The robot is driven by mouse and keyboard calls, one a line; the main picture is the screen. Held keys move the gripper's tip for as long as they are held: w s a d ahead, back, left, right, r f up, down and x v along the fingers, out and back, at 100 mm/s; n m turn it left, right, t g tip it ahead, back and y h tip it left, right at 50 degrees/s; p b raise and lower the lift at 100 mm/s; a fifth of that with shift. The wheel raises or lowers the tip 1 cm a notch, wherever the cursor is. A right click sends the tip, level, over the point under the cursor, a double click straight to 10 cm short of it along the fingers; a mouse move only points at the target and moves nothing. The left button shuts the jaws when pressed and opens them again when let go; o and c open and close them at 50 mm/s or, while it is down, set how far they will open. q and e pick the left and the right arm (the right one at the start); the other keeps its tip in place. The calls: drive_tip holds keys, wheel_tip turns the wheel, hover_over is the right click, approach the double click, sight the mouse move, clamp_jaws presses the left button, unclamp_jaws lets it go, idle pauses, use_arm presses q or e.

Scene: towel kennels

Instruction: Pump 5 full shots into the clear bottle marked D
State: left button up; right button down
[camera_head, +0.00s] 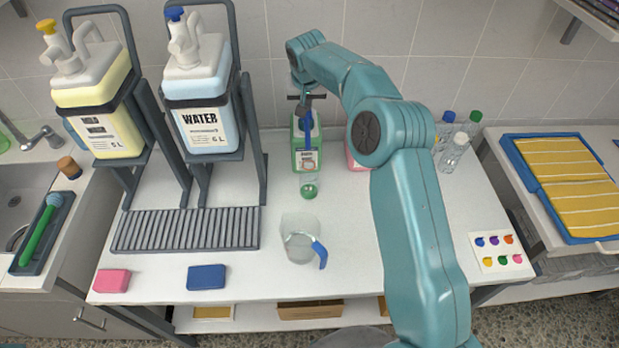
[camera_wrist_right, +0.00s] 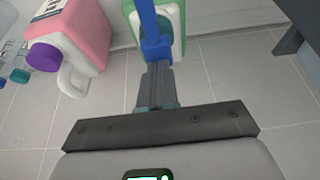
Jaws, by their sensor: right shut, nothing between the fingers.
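A small clear bottle (camera_head: 309,187) with green at its bottom stands on the bench in front of a green-and-white jug (camera_head: 305,158); I cannot read a letter on it. A blue pump (camera_head: 303,128) sits on the jug, and it also shows in the right wrist view (camera_wrist_right: 150,28). My right gripper (camera_head: 307,108) is shut and empty, fingers pointing down at the top of the blue pump. In the right wrist view the fingers (camera_wrist_right: 155,68) are close together by the pump; I cannot tell whether they touch it. My left gripper is out of view.
A pink jug (camera_head: 357,156) stands partly behind my right arm. Capped bottles (camera_head: 455,155) stand at the back right. A clear measuring jug (camera_head: 299,244) with a blue handle stands in front. Two large dispensers (camera_head: 203,108) stand on frames at the left, above a grey grate (camera_head: 186,229).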

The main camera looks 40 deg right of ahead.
drive_tip(key=shift+r+p, duration=1.35)
drive_tip(key=shift+r, duration=0.4)
drive_tip(key=shift+f, duration=0.15)
drive_tip(key=shift+f+b, duration=1.75)
drive_tip(key=shift+f, duration=0.45)
drive_tip(key=shift+r, duration=0.1)
drive_tip(key=shift+r+p, duration=2.05)
drive_tip(key=shift+r, duration=0.25)
drive_tip(key=shift+f, duration=0.1)
